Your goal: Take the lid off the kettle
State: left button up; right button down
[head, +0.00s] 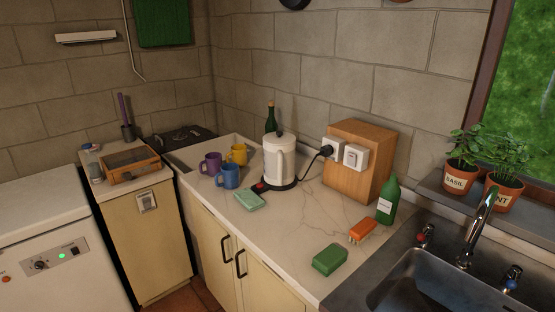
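The white kettle (279,161) stands upright on its dark base (276,185) on the pale counter, near the back wall. Its lid (280,136), with a dark knob, appears seated on top. A red switch (258,187) shows at the front left of the base. A black cord runs right from the base to a plug (326,151) on the wooden block. Neither of my grippers is in the head view.
Purple (210,163), blue (228,176) and yellow (238,153) mugs stand left of the kettle. A dark bottle (271,119) stands behind it. The wooden block (357,162) is to its right. A pale green sponge (249,200) lies in front.

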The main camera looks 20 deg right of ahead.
aim_at(279, 138)
jog(key=i+j+z, duration=0.2)
jog(key=i+j, duration=0.4)
jog(key=i+j+z, duration=0.2)
jog(key=i+j, duration=0.4)
jog(key=j, duration=0.1)
